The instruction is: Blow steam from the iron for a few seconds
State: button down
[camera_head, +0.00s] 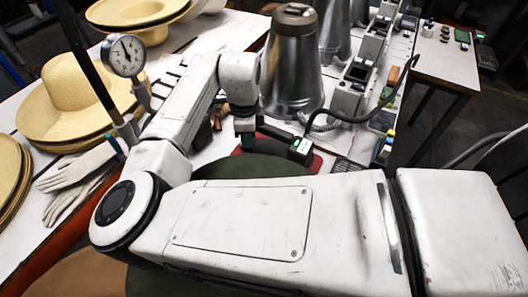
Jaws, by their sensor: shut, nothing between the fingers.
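A dark iron (300,150) appears to sit at a red mat (316,164) in the middle of the bench. Its grey end has a small green spot, and a black hose (368,119) curves from it up to the right. My gripper (244,125) points down at the left of the iron, shut with nothing held. A small green part shows just below the fingers. I cannot tell whether the fingertips touch the iron. My own arm hides the near side of the bench, and the iron's soleplate is not clear.
A metal steam vessel (292,72) stands right behind the iron. A pressure gauge (124,55) on a pipe stands at the left. Straw hats (68,100) and pale gloves (78,182) lie on the left table. Switch boxes (362,68) line the right side. A dark green round surface (262,167) lies in front.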

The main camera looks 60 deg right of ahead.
notch_tip(320, 180, up, 7)
jog(key=p, duration=0.5)
jog(key=shift+p, duration=0.3)
dwell(0.6)
